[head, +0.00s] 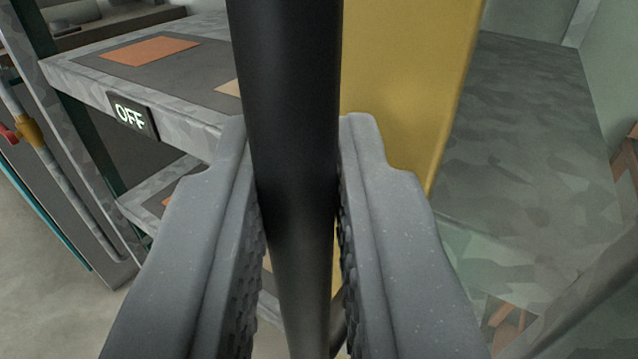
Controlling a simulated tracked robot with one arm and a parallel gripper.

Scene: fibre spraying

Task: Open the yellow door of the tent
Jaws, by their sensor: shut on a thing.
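My gripper (298,150) is in the middle of the head view, its two grey ridged fingers shut on a black bar (290,80). The bar runs from the top edge down between the fingers, and looks like a door handle. The yellow door (405,70) is right behind the bar and to its right, seen as a narrow yellow panel with its right edge showing. The bar and my fingers hide part of the door. The door's hinges and most of its frame are not visible.
To the left is a grey shelf (60,75) with an orange sheet (150,49) and a small display (134,115) reading OFF. A red and yellow fitting (28,131) is on a tube at the far left. Right of the door is a mottled grey surface (530,120).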

